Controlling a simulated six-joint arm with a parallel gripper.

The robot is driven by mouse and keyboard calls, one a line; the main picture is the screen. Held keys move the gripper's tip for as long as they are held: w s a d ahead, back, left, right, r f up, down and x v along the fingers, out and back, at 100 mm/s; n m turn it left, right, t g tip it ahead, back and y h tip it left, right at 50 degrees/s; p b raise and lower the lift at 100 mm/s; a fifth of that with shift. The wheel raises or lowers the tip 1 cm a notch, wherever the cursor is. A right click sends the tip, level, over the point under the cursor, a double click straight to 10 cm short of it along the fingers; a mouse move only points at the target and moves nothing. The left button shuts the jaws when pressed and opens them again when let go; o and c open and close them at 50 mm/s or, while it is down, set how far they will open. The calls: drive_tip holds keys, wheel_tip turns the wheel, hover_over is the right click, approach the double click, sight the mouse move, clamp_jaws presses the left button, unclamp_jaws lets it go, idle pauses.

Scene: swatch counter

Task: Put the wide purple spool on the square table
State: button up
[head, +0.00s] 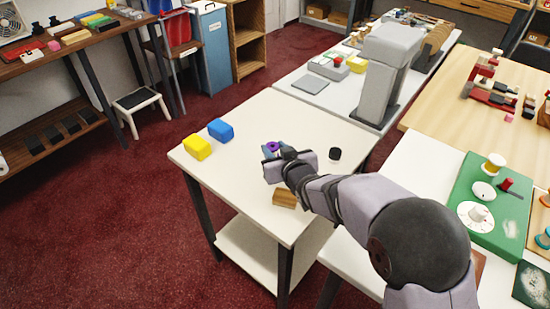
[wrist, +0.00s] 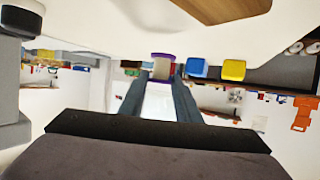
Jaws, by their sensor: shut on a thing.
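The wide purple spool (head: 273,146) shows in the head view at the end of my gripper (head: 277,154), partly hidden by it. In the wrist view the spool (wrist: 162,70), with purple rims and a pale middle, sits between the two fingers of my gripper (wrist: 161,76), which is shut on it. The spool is over the white table (head: 262,116), which looks roughly square. I cannot tell whether the spool touches the tabletop.
On the white table are a yellow block (head: 197,147), a blue block (head: 221,130), a wooden block (head: 285,199) and a black-topped cylinder (head: 335,155). Bare tabletop lies behind the gripper. A grey stand (head: 382,80) is on the table behind. A green board (head: 495,205) lies right.

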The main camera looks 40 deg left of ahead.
drive_tip(key=shift+f, duration=1.75)
drive_tip(key=shift+f, duration=0.1)
drive_tip(key=shift+f, duration=0.15)
drive_tip(key=o, duration=1)
drive_tip(key=shift+d+r, duration=0.1)
drive_tip(key=shift+r, duration=0.2)
drive_tip(key=b+v, duration=0.1)
drive_tip(key=v, duration=1)
drive_tip(key=shift+s+d+r, duration=0.15)
drive_tip(key=shift+s+d, duration=0.05)
drive_tip(key=shift+d, duration=0.1)
